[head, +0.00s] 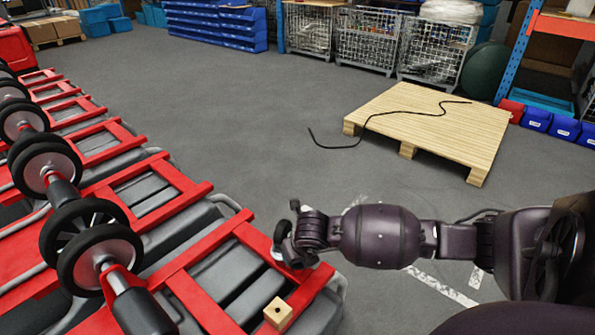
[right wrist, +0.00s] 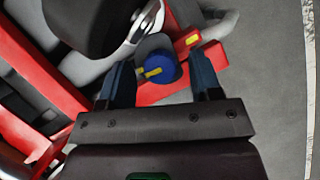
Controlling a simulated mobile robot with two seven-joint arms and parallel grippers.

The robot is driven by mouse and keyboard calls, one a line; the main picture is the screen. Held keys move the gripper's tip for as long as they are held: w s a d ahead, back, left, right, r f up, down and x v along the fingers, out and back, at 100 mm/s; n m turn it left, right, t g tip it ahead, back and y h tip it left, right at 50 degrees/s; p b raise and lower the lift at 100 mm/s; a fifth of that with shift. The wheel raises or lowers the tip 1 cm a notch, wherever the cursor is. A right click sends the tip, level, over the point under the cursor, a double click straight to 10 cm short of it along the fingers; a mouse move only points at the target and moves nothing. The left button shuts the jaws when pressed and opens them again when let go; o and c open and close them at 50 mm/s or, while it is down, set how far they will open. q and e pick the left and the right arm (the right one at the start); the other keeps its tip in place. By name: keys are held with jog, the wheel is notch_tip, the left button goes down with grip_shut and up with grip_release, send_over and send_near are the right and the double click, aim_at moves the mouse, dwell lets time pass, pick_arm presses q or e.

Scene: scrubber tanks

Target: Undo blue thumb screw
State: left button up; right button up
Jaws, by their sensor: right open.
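The blue thumb screw (right wrist: 160,66) is a round blue knob on a red metal frame (right wrist: 155,93) in the right wrist view. A small yellow piece (right wrist: 153,72) shows on its near side. My right gripper (right wrist: 162,77) is open, with one dark blue finger on each side of the knob and visible gaps between. In the head view my right arm reaches in from the right, and its hand (head: 288,248) is over the red frame of the nearest tank; the fingers and the screw are hidden there. My left gripper is not in view.
Several grey tanks with red frames (head: 180,275) and black wheels (head: 98,250) line the left. A small wooden block (head: 278,313) sits on the nearest frame. A pallet (head: 430,125) with a black cable lies at the right. The floor between is clear.

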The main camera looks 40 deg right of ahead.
jog(key=shift+c, duration=0.3)
jog(key=c, duration=0.9)
jog(key=shift+d+n, duration=0.1)
jog(key=shift+n, duration=0.2)
jog(key=shift+r+n+y+p, duration=0.15)
jog(key=shift+n+y+p, duration=0.3)
jog(key=shift+n, duration=0.55)
jog(key=n+y, duration=0.2)
jog(key=n, duration=0.2)
jog(key=shift+d+n, duration=0.15)
jog(key=shift+n, duration=0.15)
jog(key=n, duration=0.2)
jog(key=n+y, duration=0.1)
jog(key=shift+d+f+g, duration=0.1)
jog(key=shift+f+g, duration=0.15)
jog(key=shift+g, duration=0.05)
jog(key=shift+n+g+y+b, duration=0.4)
jog(key=shift+n+y+b, duration=0.1)
jog(key=shift+n, duration=1.1)
